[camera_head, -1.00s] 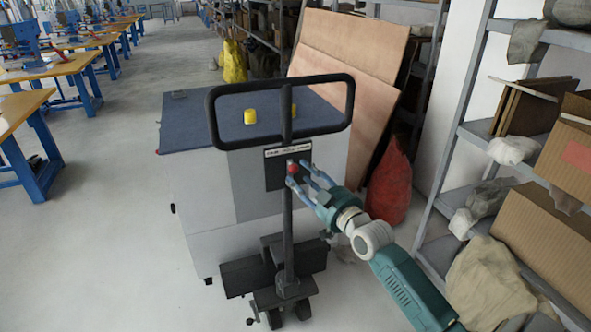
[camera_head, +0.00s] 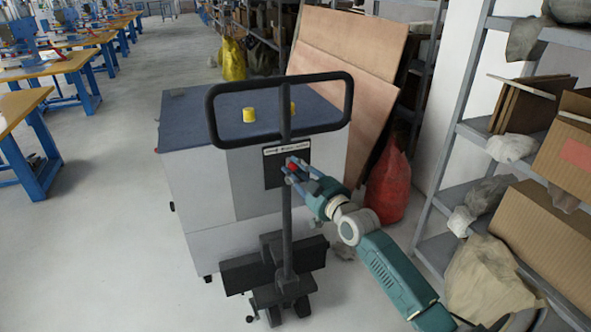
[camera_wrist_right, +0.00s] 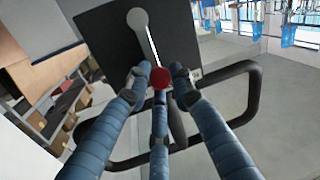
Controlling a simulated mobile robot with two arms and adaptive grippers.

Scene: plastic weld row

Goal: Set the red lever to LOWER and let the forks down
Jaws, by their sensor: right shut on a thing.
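The red lever's knob (camera_head: 293,167) shows at the dark control plate (camera_head: 273,172) on the pallet truck's upright post (camera_head: 287,235). My right gripper (camera_head: 291,170) is shut on the red knob. In the right wrist view, the red knob (camera_wrist_right: 160,77) sits among the three blue fingertips of my gripper (camera_wrist_right: 157,82). A grey pivot (camera_wrist_right: 138,18) and a pale arm lie above it. The label's words are too small to read. The truck's black loop handle (camera_head: 350,105) stands above the plate. The forks are hidden. My left gripper is out of view.
A grey cabinet with a blue top (camera_head: 185,120) and two yellow caps stands behind the truck. A red sack (camera_head: 390,185) and leaning boards (camera_head: 345,60) are to the right. Shelving with boxes (camera_head: 550,220) lines the right side. Open floor (camera_head: 110,240) lies at left.

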